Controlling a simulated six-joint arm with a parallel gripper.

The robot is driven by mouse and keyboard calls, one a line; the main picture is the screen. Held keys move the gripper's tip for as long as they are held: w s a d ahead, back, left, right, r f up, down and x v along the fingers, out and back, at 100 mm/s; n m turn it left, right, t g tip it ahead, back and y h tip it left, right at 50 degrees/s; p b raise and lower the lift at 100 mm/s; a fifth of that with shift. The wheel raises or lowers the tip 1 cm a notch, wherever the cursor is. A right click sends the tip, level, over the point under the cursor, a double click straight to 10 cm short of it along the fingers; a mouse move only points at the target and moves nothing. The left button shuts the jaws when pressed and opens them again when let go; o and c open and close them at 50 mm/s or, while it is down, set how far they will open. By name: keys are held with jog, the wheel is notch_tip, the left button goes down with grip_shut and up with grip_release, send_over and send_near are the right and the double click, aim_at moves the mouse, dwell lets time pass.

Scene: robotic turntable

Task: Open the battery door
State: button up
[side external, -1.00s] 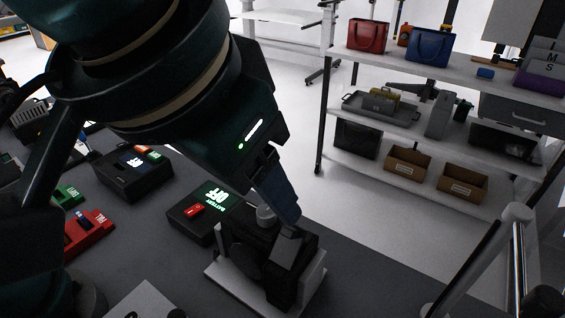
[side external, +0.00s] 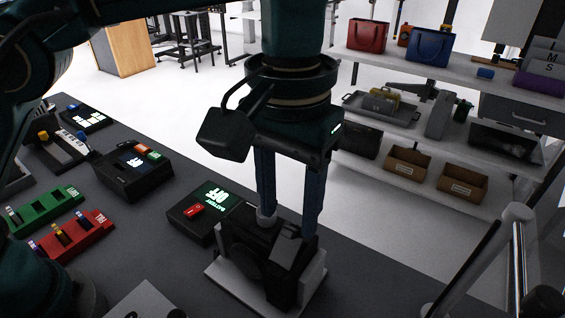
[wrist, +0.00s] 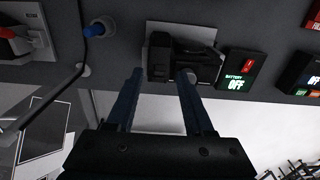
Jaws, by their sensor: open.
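A black camera-like device (side external: 255,262) stands on a white base plate (side external: 218,278) at the front of the grey table. It also shows in the wrist view (wrist: 168,62). I cannot clearly make out a battery door on it. My gripper (side external: 289,222) points straight down over the device with its two blue fingers apart. In the wrist view my gripper (wrist: 160,74) has its fingertips at the device's near edge, one towards each side, with nothing held between them. Whether the fingertips touch the device cannot be told.
A black box (side external: 190,222) with a red switch and a lit "BATTERY OFF" label stands just left of the device. Farther left are another lit box (side external: 130,180) and red (side external: 78,238) and green (side external: 45,208) trays. Shelves (side external: 400,120) stand behind, beyond the table.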

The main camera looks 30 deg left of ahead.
aim_at(285, 246)
jog(key=shift+f, duration=1.3)
grip_shut()
